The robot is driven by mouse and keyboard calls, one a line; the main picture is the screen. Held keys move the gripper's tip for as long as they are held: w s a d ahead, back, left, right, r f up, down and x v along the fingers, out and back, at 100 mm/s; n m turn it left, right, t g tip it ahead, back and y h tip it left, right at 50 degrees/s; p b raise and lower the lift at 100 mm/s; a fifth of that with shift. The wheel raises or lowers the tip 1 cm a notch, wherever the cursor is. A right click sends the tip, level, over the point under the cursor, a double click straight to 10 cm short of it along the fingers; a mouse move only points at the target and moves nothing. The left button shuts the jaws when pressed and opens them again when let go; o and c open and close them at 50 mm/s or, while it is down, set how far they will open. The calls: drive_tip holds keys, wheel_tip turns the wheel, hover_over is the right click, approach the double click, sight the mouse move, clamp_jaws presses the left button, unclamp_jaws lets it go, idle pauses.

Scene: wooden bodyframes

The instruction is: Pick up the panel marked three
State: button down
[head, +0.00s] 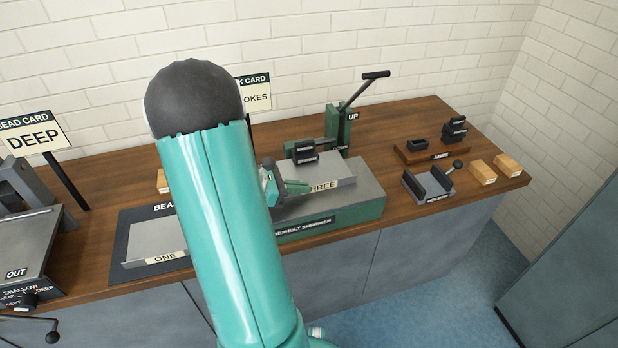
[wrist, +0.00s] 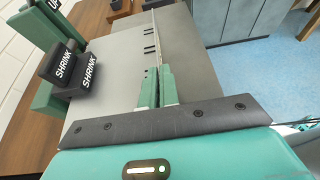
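The panel marked three (head: 328,170) is a grey sheet with a cream THREE label on its upturned front edge. It lies over the grey bed of the green shrinker, its back by the black jaws. In the wrist view the panel (wrist: 112,75) spreads left of its thin upright edge. My gripper (head: 306,188) is at that front edge, just left of the label. In the wrist view my gripper's green fingers (wrist: 159,72) stand close together, one on each side of the edge, and look closed on it. Whether the panel touches the bed is unclear.
Black SHRINK jaws (wrist: 74,68) and a lever (head: 362,92) stand behind the panel. Panel one (head: 155,245) lies left on a dark mat. A machine marked OUT (head: 25,250) is far left. A small vise (head: 428,184) and wooden blocks (head: 495,170) are right.

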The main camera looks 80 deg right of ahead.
drive_tip(key=shift+r, duration=0.35)
idle(0.7)
drive_tip(key=shift+w+a, duration=0.2)
drive_tip(key=shift+w, duration=0.15)
drive_tip(key=shift+w+a, duration=0.15)
drive_tip(key=shift+w, duration=0.15)
